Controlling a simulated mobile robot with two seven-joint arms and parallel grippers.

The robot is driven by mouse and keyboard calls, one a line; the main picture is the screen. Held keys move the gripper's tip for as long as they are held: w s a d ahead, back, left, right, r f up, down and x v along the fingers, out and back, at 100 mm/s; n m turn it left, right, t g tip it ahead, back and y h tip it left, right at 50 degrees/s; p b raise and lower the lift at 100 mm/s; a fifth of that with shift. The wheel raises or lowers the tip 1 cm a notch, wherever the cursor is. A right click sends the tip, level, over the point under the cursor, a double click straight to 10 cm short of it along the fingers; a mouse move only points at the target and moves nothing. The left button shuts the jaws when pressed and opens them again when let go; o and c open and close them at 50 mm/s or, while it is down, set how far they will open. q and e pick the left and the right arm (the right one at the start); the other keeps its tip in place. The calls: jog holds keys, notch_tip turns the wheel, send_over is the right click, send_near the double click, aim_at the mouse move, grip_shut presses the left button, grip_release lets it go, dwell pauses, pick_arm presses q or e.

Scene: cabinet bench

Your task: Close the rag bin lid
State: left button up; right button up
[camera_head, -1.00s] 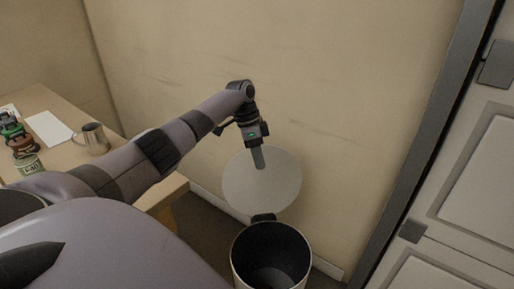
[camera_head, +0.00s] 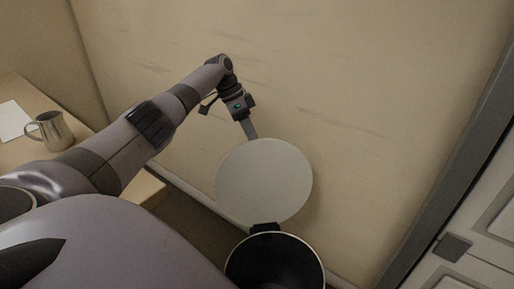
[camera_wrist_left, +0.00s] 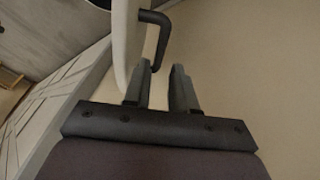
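The rag bin (camera_head: 275,262) is a dark-lined round bin at the bottom of the head view, with its mouth uncovered. Its round pale lid (camera_head: 263,180) stands raised at the back, joined by a black hinge (camera_head: 265,228). My left gripper (camera_head: 251,134) is at the lid's top edge; its tips seem to go behind the lid. In the left wrist view the fingers (camera_wrist_left: 163,82) are a little apart with nothing between them. The lid (camera_wrist_left: 122,45) shows edge-on left of them, with a black bent bar (camera_wrist_left: 158,30) beside it. My right gripper is not in view.
A plain wall (camera_head: 390,90) rises close behind the lid. A wooden table (camera_head: 30,95) at the left holds a metal mug (camera_head: 52,131) and a white sheet (camera_head: 14,116). A pale cabinet (camera_head: 470,230) with a grey frame stands at the right.

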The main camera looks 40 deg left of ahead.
aim_at(257, 145)
pick_arm(q)
jog(key=b+x, duration=0.1)
jog(key=x, duration=0.4)
jog(key=shift+c, duration=0.3)
grip_shut()
jog(key=shift+r, duration=0.1)
